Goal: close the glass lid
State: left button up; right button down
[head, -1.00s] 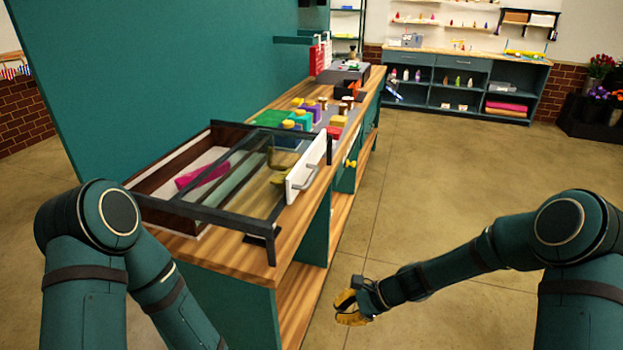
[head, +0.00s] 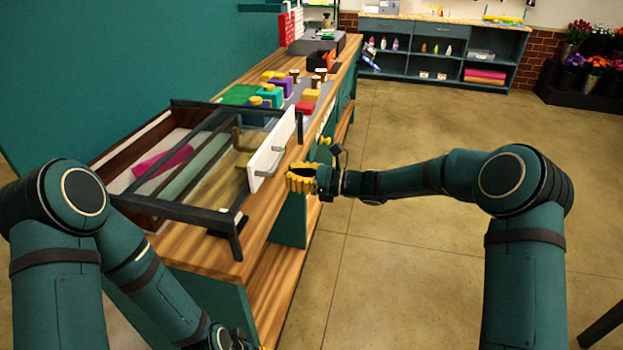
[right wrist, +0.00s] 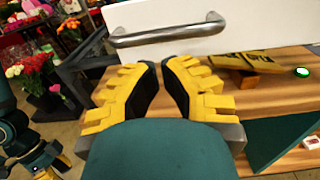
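The glass lid (head: 210,165) has a dark frame and lies over the right part of a brown-sided case (head: 118,163) on the wooden bench. The case's left part looks uncovered, with a pink item (head: 162,160) in it. A white panel (head: 268,155) with a metal bar handle (head: 264,168) stands at the lid's right edge; the handle also shows in the right wrist view (right wrist: 168,35). My right gripper (head: 303,180) is just right of the handle, apart from it. In the wrist view its yellow fingertips (right wrist: 160,67) nearly meet, with nothing between them. My left gripper (head: 250,344) is mostly cut off at the bottom edge.
Colored blocks and small jars (head: 285,88) stand on the bench (head: 262,232) behind the case. A wooden sign (right wrist: 245,60) is close to the right gripper in the wrist view. Open floor (head: 410,260) lies right of the bench.

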pick_arm(q)
jog(key=shift+s+f, duration=0.1)
jog(key=shift+f, duration=0.15)
pick_arm(e)
jog(key=x, duration=0.5)
jog(key=shift+w+a, duration=0.2)
jog(key=shift+a, duration=0.15)
